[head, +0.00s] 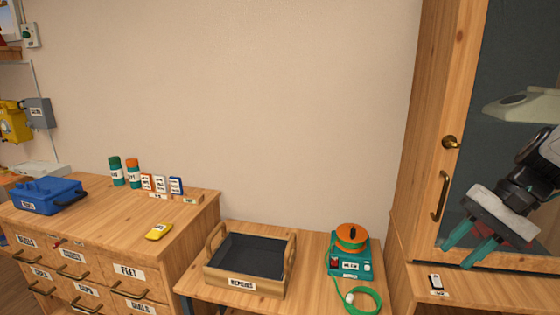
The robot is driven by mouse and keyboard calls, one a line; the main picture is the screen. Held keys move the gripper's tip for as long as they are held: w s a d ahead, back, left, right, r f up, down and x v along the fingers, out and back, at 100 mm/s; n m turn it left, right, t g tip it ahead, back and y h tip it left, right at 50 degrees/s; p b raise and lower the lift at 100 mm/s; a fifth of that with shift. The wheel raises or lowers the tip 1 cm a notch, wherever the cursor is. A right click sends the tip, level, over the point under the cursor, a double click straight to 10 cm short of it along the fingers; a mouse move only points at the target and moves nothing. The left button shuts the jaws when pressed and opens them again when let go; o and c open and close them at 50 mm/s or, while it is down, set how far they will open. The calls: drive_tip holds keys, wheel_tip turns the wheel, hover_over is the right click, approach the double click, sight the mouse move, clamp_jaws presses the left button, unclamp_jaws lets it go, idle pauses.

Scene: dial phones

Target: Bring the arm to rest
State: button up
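My gripper (456,257) is at the right of the head view, in front of the glass door of the tall wooden cabinet. Its two teal fingers point down and left, with a gap between them and nothing seen in the gap. Part of my dark arm reaches in from the right edge; the rest of the arm is out of view.
The tall cabinet (428,95) has a brass knob and handle close to my gripper. A small white-topped item (435,281) lies on the ledge below. A REPAIRS tray (240,287) and teal device (341,268) stand on the low table. The wall area in the middle is clear.

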drive_tip(key=s+a+n+t+h, duration=0.1)
drive_tip(key=s+a+n+h, duration=0.5)
drive_tip(key=s, duration=0.7)
drive_tip(key=shift+s+a+r+n+h, duration=0.3)
drive_tip(key=shift+a+n, duration=0.3)
drive_tip(key=shift+a, duration=0.6)
drive_tip(key=shift+c, duration=0.3)
